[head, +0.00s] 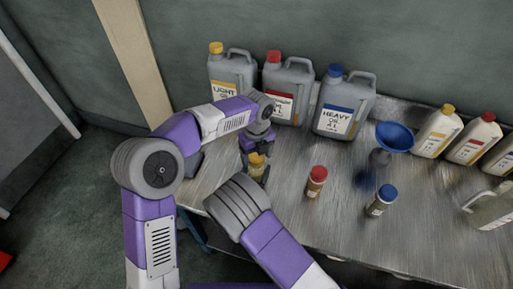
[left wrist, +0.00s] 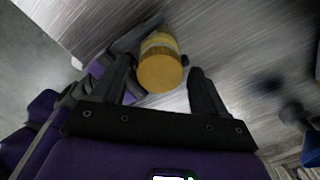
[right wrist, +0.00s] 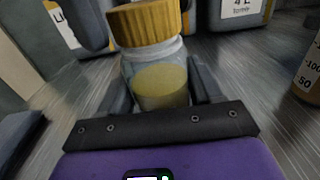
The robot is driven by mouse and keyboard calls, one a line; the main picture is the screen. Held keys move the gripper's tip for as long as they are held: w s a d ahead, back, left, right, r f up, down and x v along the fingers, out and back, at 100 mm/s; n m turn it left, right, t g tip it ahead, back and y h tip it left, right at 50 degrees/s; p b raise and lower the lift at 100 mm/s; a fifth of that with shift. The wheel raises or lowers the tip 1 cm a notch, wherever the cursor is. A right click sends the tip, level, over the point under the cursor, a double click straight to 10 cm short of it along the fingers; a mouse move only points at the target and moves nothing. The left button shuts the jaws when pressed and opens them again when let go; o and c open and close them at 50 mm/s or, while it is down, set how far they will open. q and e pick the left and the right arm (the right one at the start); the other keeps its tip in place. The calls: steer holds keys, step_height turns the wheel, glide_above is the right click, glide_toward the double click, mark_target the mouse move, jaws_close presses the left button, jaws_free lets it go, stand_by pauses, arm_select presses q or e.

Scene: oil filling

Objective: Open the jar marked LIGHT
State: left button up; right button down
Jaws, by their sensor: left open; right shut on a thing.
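A small clear jar with a ribbed yellow lid (head: 257,160) is at the table's near left part, partly hidden by my arms; the word LIGHT cannot be read on it. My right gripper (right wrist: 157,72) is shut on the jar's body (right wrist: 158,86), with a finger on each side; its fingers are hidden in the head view. The lid is on the jar, which shows something yellowish in its lower part. My left gripper (left wrist: 158,66) is open above the jar, with the yellow lid (left wrist: 160,72) between its spread fingers, apparently not clamped.
Jars with a red lid (head: 316,182) and a blue lid (head: 381,201) stand to the right. Behind are the LIGHT can (head: 232,72), a red-capped can (head: 288,90) and the HEAVY can (head: 344,103). A blue funnel (head: 394,136) and white bottles (head: 438,131) are farther right.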

arm_select(q)
steer(key=shift+f, duration=0.25)
